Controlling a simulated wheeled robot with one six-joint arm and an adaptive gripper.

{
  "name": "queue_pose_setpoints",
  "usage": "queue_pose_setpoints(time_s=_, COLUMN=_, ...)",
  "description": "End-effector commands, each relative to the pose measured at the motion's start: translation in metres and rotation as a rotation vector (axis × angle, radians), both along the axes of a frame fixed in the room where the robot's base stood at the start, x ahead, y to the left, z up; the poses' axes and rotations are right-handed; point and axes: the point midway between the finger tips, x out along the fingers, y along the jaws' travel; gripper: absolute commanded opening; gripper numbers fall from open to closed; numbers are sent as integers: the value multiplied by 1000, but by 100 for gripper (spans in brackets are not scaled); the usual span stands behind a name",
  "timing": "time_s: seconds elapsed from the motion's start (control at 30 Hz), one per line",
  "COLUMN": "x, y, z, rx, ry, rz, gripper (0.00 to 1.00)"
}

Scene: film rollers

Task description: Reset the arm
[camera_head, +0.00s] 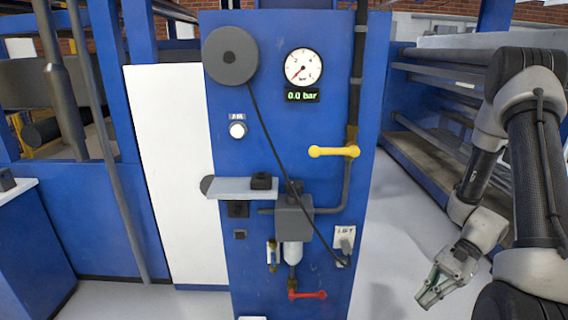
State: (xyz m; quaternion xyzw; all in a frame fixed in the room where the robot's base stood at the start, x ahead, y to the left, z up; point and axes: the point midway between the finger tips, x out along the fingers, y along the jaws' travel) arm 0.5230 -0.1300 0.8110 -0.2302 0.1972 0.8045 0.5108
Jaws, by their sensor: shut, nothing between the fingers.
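My arm (535,150) hangs at the right side of the view, folded downward. My gripper (428,298) is at the lower right, pointing down and to the left over the pale floor. It is shut and empty, and it touches nothing that I can see. It is apart from the blue panel, to the right of its lower part.
A blue panel (275,130) carries a gauge (304,67) reading 0.0 bar, a yellow handle (334,151), a red handle (307,295), a LIFT switch (344,243) and a small shelf (235,188). Rollers (440,85) stand behind my arm. Pale floor (385,260) is clear.

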Motion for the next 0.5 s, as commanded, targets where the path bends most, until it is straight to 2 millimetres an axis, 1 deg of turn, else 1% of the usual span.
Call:
queue_pose_setpoints(time_s=0.03, x=-2, y=-7, z=22, rx=-35, ry=-77, rz=88, gripper=0)
queue_pose_setpoints(time_s=0.1, x=-6, y=-17, z=47, rx=-80, ry=-177, rz=211, gripper=0)
queue_pose_setpoints(time_s=0.3, x=-16, y=-38, z=116, rx=-217, ry=-429, rz=530, gripper=0)
queue_pose_setpoints(time_s=0.5, x=-29, y=-49, z=179, rx=-370, ry=-648, rz=786, gripper=0)
